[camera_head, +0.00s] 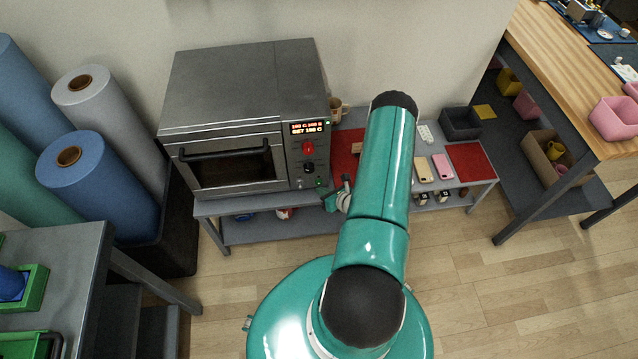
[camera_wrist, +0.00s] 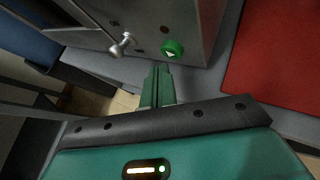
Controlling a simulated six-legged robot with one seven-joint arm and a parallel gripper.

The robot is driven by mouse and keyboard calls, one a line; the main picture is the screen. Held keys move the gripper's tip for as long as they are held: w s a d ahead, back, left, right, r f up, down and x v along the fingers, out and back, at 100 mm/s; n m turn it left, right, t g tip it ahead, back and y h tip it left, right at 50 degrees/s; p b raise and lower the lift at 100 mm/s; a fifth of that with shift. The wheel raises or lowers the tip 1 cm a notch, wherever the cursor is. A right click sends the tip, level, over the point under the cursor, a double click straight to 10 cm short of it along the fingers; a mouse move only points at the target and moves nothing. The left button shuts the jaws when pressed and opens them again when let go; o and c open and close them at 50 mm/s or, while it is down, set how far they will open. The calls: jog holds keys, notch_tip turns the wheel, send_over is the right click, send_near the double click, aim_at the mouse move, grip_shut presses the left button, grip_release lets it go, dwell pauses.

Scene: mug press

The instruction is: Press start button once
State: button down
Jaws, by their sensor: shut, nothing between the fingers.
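The mug press (camera_head: 245,115) is a grey oven-like machine on a low grey bench, with a dark window door and a lit red display (camera_head: 308,128). The green start button (camera_head: 319,182) is low on its front panel. In the wrist view the round green button (camera_wrist: 172,48) with a pale arrow mark sits just beyond my fingertips. My gripper (camera_wrist: 158,70) is shut and empty, its green fingers pointing at the panel a little below and left of the button. A small gap seems to show between them.
A metal toggle switch (camera_wrist: 123,45) is left of the button. A red mat (camera_wrist: 275,70) lies to the right. A mug (camera_head: 337,108) stands behind the press's right side. Phones (camera_head: 442,167) lie on the bench (camera_head: 230,208). Fabric rolls (camera_head: 95,185) stand at left.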

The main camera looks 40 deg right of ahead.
dwell(0.5)
jog(key=shift+w+d, duration=0.25)
jog(key=shift+w, duration=0.1)
jog(key=shift+w+d, duration=0.25)
jog(key=shift+w, duration=0.1)
dwell(0.7)
dwell(0.3)
jog(key=shift+s+a, duration=0.5)
jog(key=shift+s, duration=0.2)
jog(key=shift+s+a, duration=0.75)
jog(key=shift+s, duration=0.3)
jog(key=shift+s+a, duration=0.7)
jog(key=shift+s, duration=0.35)
